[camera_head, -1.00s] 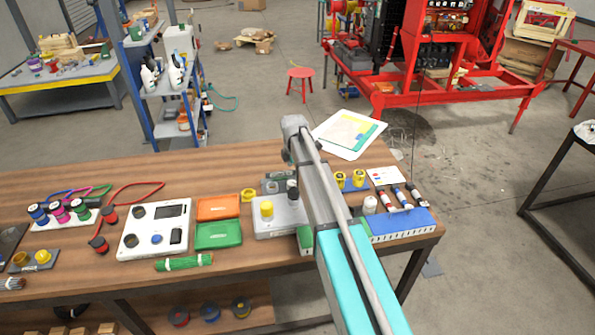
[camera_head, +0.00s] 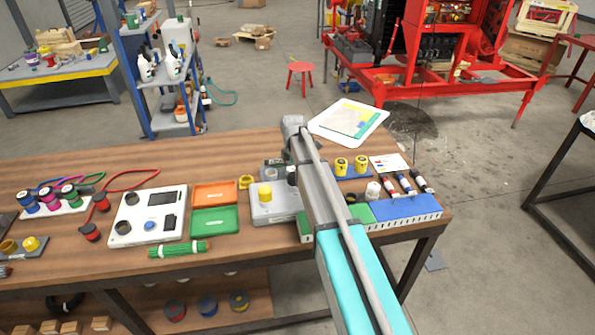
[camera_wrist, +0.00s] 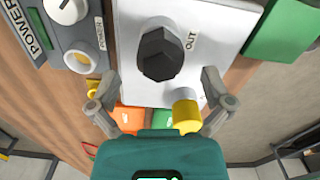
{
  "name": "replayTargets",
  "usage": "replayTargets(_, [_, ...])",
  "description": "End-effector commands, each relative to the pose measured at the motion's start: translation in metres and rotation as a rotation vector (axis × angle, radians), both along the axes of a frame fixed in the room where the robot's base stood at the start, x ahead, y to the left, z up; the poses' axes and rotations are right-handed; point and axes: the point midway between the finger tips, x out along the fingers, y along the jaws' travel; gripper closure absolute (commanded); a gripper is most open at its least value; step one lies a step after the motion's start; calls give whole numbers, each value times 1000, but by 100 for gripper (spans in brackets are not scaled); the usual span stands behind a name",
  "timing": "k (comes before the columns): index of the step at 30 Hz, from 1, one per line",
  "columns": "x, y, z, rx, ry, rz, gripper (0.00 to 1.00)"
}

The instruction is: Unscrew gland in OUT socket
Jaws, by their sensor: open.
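The black faceted gland (camera_wrist: 158,52) stands in the grey box (camera_wrist: 215,20) beside the printed OUT label, in the wrist view. The socket under it is hidden. A yellow cylinder on a pale base (camera_wrist: 187,112) is close by on the same box. My gripper (camera_wrist: 160,76) is open, with one finger on each side of the gland and nothing between them touching it. In the head view the grey box (camera_head: 262,213) with its yellow piece (camera_head: 265,193) sits left of my arm, which hides part of it. My fingers cannot be made out there.
A POWER panel with a knob (camera_wrist: 66,10) is at the left in the wrist view. Orange (camera_head: 214,194) and green (camera_head: 214,221) trays lie left of the box. A blue block (camera_head: 408,207) and yellow cylinders (camera_head: 341,166) stand right of my arm.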

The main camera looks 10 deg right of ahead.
Motion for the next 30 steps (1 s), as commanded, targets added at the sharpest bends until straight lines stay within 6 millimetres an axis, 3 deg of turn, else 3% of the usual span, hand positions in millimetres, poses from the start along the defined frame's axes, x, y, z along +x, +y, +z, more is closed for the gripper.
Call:
replayTargets(3, [0, 0, -13, 0, 0, 0, 0])
replayTargets(12, [0, 0, -28, 0, 0, 0, 0])
replayTargets(27, [0, 0, -31, 0, 0, 0, 0])
replayTargets(30, [0, 0, -31, 0, 0, 0, 19])
